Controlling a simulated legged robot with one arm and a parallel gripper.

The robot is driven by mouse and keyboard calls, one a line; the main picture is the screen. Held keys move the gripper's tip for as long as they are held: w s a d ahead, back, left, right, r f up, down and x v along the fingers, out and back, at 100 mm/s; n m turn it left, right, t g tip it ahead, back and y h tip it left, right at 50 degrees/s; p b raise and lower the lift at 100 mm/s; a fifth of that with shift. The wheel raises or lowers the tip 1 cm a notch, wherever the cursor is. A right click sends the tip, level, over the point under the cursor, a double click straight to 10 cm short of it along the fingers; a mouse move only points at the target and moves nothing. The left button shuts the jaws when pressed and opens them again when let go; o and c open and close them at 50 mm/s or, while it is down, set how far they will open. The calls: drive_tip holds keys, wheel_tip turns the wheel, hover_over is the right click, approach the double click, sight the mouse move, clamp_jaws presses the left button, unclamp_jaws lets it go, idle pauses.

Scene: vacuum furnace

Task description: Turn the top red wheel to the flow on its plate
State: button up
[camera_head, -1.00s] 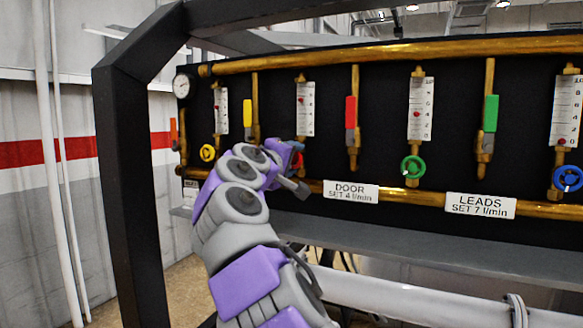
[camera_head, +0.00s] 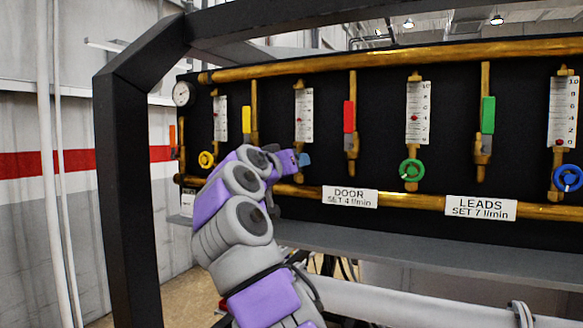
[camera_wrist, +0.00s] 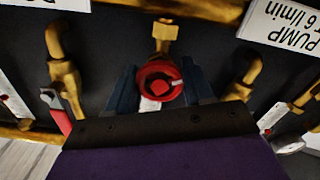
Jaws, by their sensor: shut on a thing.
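The red wheel (camera_wrist: 160,84) shows in the wrist view on its brass valve stem, between the two dark blue fingers of my gripper (camera_wrist: 161,80). The fingers are shut on its two sides. A pale mark shows on the wheel's right side in that view. In the head view my gripper (camera_head: 301,160) is at the panel below a white flow scale (camera_head: 304,125), and the wheel is hidden there. The red float on this scale sits near mid-height. In the wrist view a plate (camera_wrist: 285,25) appears upside down and partly cut off, reading PUMP and 6 l/min.
A yellow wheel (camera_head: 206,159), green wheel (camera_head: 411,171) and blue wheel (camera_head: 567,178) sit on neighbouring valves. A red lever handle (camera_head: 349,117) is right of my gripper. DOOR (camera_head: 350,196) and LEADS (camera_head: 480,206) plates hang on the lower brass pipe. A black frame post (camera_head: 125,200) stands left.

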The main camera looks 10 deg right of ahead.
drive_tip(key=shift+m, duration=1)
drive_tip(key=shift+r, duration=0.15)
drive_tip(key=o, duration=0.7)
drive_tip(key=shift+o, duration=0.7)
drive_tip(key=shift+w, duration=0.2)
drive_tip(key=shift+o, duration=0.9)
drive_tip(key=shift+a, duration=0.15)
drive_tip(key=shift+s, duration=0.1)
drive_tip(key=shift+s, duration=0.1)
drive_tip(key=b+v, duration=0.3)
drive_tip(key=v, duration=1.4)
drive_tip(key=shift+a+b, duration=0.2)
drive_tip(key=shift+b, duration=0.15)
